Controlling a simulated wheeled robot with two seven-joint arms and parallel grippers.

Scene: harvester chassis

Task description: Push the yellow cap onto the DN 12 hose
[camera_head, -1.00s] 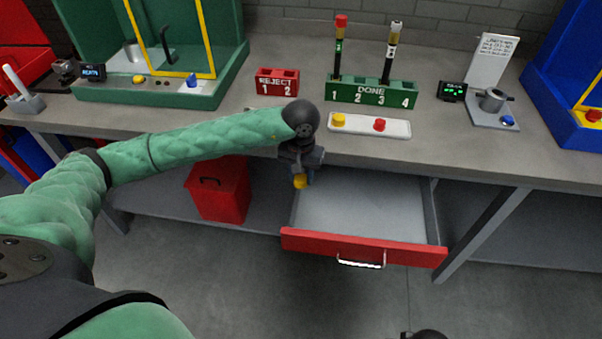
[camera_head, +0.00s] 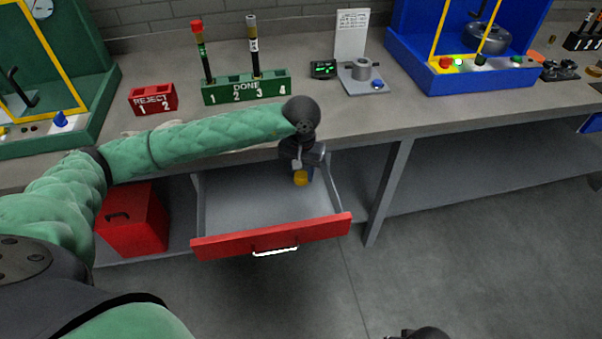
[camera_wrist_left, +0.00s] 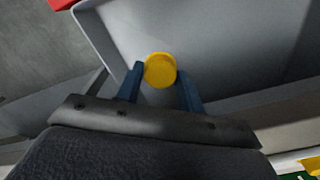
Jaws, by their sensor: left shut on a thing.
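The yellow cap (camera_head: 301,178) is held between the fingertips of my left gripper (camera_head: 303,168), above the right part of the open drawer. In the left wrist view the round yellow cap (camera_wrist_left: 160,70) sits between the two blue fingers (camera_wrist_left: 160,84). Two dark hoses stand upright in the green DONE rack (camera_head: 245,90). The one in slot 1 (camera_head: 206,62) has a red top; the one near slot 3 (camera_head: 254,50) has a pale top and a white label. I cannot read which hose is DN 12.
The red-fronted drawer (camera_head: 220,247) stands open below the bench edge and looks empty. A red REJECT rack (camera_head: 153,98), a grey fixture (camera_head: 362,72) and a blue machine (camera_head: 410,62) stand on the bench. More dark hoses stand in a rack (camera_head: 578,42) at far right.

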